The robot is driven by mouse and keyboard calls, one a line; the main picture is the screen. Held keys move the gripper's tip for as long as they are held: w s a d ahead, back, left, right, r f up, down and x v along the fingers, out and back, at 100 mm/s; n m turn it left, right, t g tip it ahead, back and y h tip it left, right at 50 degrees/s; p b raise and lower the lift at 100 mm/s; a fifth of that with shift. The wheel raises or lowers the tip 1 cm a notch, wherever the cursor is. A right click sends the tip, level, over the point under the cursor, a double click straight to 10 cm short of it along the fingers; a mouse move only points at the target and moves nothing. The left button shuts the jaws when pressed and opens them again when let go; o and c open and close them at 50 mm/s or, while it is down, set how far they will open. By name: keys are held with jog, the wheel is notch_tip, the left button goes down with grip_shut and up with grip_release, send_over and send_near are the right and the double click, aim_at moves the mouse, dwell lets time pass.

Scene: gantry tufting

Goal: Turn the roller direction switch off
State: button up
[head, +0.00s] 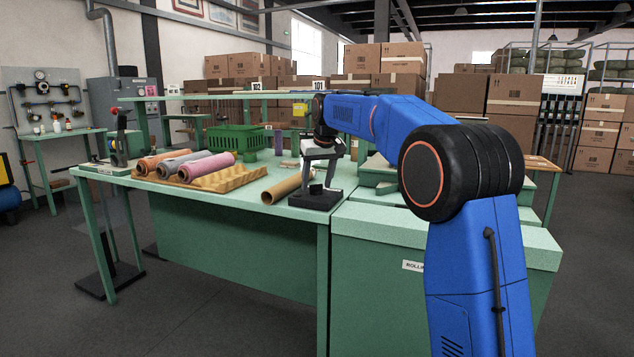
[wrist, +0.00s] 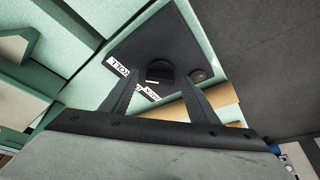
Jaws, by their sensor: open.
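The roller direction switch is a dark round knob (wrist: 160,72) on a black control box (wrist: 142,42), seen in the wrist view. A smaller round dark part (wrist: 197,75) sits to its right. White labels with black letters, partly hidden by a finger, lie beside the knob. In the head view the black box (head: 314,201) stands on the green table near its right front corner. My gripper (head: 320,178) points down over the box. In the wrist view its open fingers (wrist: 160,84) frame the knob left and right. I cannot tell whether they touch it or which way the knob points.
A cardboard tube (head: 284,187) lies just left of the box. Pink, grey and orange rolls (head: 206,166) rest on a tan tray (head: 232,181) further left. A green basket (head: 229,138) stands behind them. A green cabinet (head: 385,262) adjoins the table at right.

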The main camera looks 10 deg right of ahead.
jog(key=c, duration=1.1)
jog(key=shift+o, duration=0.3)
jog(key=shift+n, duration=0.3)
jog(key=n, duration=0.1)
jog(key=n+y, duration=0.1)
jog(key=n, duration=0.1)
jog(key=shift+d+y, duration=0.2)
jog(key=shift+y, duration=0.1)
jog(key=n, duration=0.2)
jog(key=n+g+y, duration=0.1)
jog(key=n, duration=0.2)
jog(key=shift+w+g, duration=0.15)
jog(key=shift+g, duration=0.15)
jog(key=shift+y, duration=0.3)
jog(key=o, duration=1)
jog(key=shift+o, duration=0.2)
